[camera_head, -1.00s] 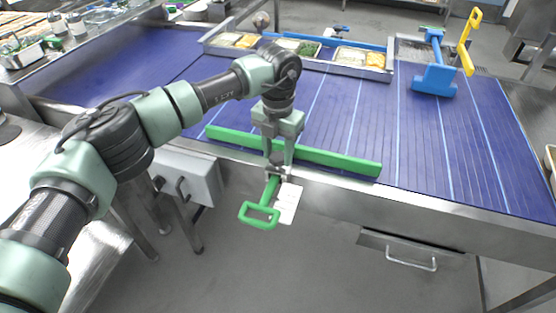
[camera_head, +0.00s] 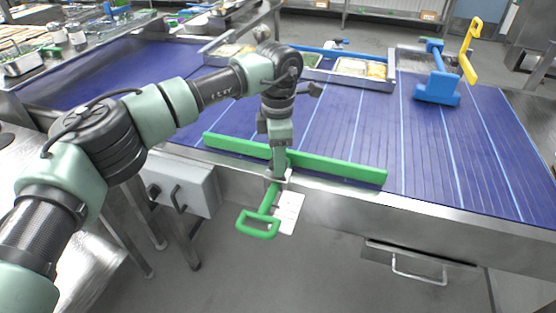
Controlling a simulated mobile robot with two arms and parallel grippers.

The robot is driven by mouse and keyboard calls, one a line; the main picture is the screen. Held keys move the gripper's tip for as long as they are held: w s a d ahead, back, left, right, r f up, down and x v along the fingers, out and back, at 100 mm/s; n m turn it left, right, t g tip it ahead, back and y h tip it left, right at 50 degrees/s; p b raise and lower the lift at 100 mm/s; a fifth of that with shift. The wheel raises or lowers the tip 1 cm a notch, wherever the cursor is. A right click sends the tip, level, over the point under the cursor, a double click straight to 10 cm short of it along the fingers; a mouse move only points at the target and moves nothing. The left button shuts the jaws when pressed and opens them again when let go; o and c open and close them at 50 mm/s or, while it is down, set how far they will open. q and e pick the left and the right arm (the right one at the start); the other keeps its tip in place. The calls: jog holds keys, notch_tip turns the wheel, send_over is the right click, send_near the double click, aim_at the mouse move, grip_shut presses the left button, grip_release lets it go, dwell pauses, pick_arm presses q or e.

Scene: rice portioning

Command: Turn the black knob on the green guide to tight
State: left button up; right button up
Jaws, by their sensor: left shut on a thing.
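The green guide (camera_head: 335,170) is a long bar lying across the near edge of the blue belt, with a green loop handle (camera_head: 258,228) hanging over the front edge. My left gripper (camera_head: 278,174) points down at the guide's clamp, where the handle meets the belt edge. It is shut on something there. The black knob is hidden behind the fingers, so its setting cannot be seen. A white label (camera_head: 288,212) hangs beside the handle. My right gripper is not in view.
The blue belt (camera_head: 340,115) is clear behind the guide. A metal tray rail (camera_head: 392,78) with food trays stands at the far side. A blue guide (camera_head: 437,88) and a yellow handle (camera_head: 470,50) are at the right. A grey box (camera_head: 185,185) is below the belt at left.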

pick_arm(q)
jog(key=m, duration=0.3)
jog(key=shift+m, duration=1.8)
jog(key=shift+r, duration=0.1)
jog(key=o, duration=1.4)
jog(key=shift+c, duration=0.2)
notch_tip(320, 180, up, 8)
jog(key=shift+f+b, duration=0.15)
jog(key=shift+b, duration=0.45)
